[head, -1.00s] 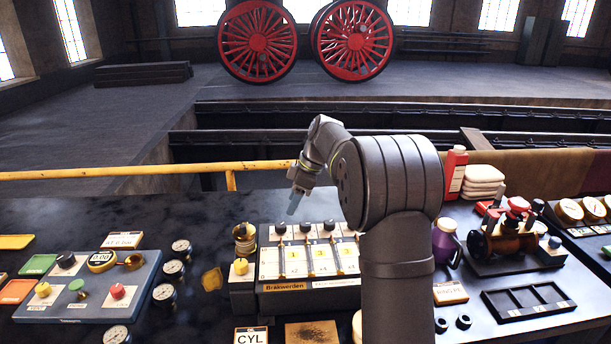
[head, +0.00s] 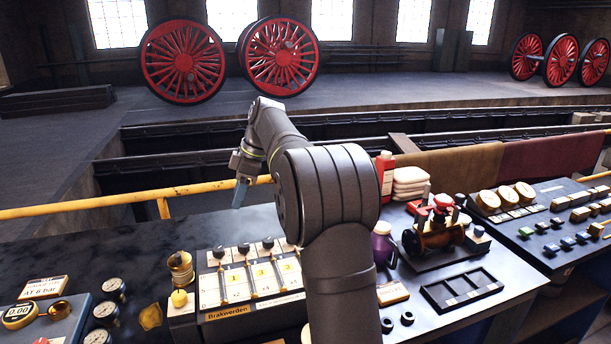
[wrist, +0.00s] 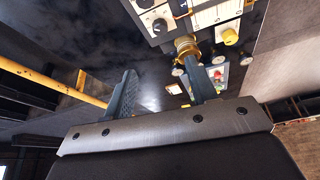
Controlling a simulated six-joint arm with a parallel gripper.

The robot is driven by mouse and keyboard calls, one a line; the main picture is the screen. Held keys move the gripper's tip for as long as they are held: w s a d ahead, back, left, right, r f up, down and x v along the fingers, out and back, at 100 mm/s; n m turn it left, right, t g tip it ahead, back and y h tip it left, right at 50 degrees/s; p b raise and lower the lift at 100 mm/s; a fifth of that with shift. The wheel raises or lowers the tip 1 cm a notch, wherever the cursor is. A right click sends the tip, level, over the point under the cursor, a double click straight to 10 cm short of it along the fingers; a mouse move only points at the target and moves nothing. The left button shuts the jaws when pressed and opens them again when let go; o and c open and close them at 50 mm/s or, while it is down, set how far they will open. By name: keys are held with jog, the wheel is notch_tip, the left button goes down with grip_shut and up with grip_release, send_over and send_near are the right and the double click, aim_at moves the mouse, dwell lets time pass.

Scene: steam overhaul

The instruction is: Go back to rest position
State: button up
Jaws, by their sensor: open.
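My gripper (head: 240,192) is raised above the back left of the bench, near the yellow rail, with its fingers pointing down. In the wrist view my gripper (wrist: 160,95) shows two dark fingers spread apart with nothing between them. Below and to its right in the head view is the lever panel (head: 228,308) marked Brakwerden, with several black-knobbed levers. A brass spool-like part (head: 180,268) and a yellow knob (head: 179,298) sit at the panel's left end. My gripper touches none of these. My own arm hides part of the bench.
The yellow rail (head: 100,204) runs along the bench's back edge. Pressure gauges (head: 113,289) lie at the left. A red valve assembly (head: 436,230), a purple jug (head: 383,243) and an empty divided tray (head: 462,290) stand at the right. The bench's back left is bare.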

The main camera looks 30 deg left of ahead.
aim_at(219, 249)
jog(key=x, duration=1.7)
jog(key=shift+f, duration=0.3)
jog(key=shift+r, duration=0.1)
